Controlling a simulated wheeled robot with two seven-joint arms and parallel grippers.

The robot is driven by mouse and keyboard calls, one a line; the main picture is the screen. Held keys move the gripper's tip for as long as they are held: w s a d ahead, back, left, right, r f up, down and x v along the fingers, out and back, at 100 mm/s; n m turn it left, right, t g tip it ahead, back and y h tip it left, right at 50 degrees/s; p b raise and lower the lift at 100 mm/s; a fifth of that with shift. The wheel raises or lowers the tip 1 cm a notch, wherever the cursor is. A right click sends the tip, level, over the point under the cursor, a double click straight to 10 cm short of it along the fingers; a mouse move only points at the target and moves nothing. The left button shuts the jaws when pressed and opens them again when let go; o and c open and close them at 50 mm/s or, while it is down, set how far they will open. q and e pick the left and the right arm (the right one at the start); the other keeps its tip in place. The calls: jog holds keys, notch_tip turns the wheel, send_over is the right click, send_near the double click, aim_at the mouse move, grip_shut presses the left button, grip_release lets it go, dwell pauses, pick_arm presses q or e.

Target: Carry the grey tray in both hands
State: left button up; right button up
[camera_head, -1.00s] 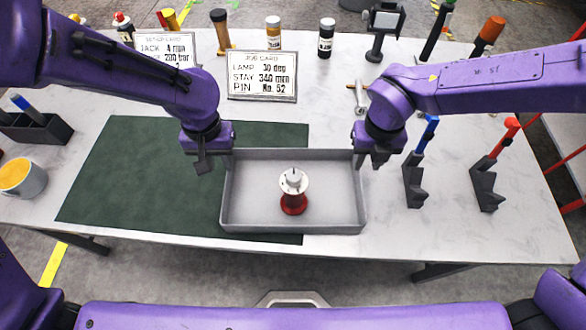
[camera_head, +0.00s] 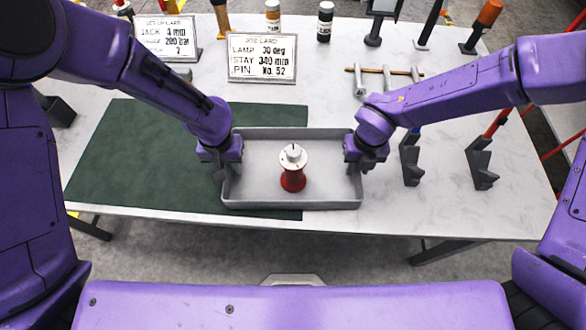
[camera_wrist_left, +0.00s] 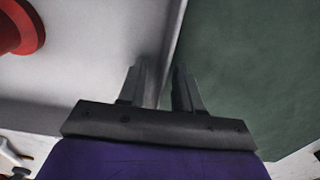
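The grey tray (camera_head: 290,203) lies flat on the table, its left part over the green mat. A red and white casting (camera_head: 292,180) stands upright in it. My left gripper (camera_head: 222,172) is at the tray's left wall. In the left wrist view its fingers (camera_wrist_left: 163,80) stand one on each side of the wall with little space between. I cannot tell whether they press on it. My right gripper (camera_head: 362,168) is at the tray's right wall; its fingertips are hidden. The casting's red base (camera_wrist_left: 15,28) shows at the wrist view's upper left.
The green mat (camera_head: 130,160) lies to the left. Two dark stands (camera_head: 411,165) (camera_head: 481,170) are close to the right of the tray. A job card (camera_head: 262,58) and a rack of metal pins (camera_head: 388,78) stand behind. The table's front edge is near the tray.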

pick_arm(q)
jog(key=shift+w+f, duration=0.25)
jog(key=shift+f, duration=0.05)
pick_arm(e)
jog(key=shift+w+f, duration=0.3)
pick_arm(q)
jog(key=shift+s+r, duration=0.1)
jog(key=shift+s, duration=0.05)
grip_shut()
pick_arm(e)
jog(key=shift+s+r, duration=0.1)
jog(key=shift+s, duration=0.05)
grip_shut()
pick_arm(q)
jog(key=shift+r, duration=0.1)
pick_arm(e)
jog(key=shift+r, duration=0.15)
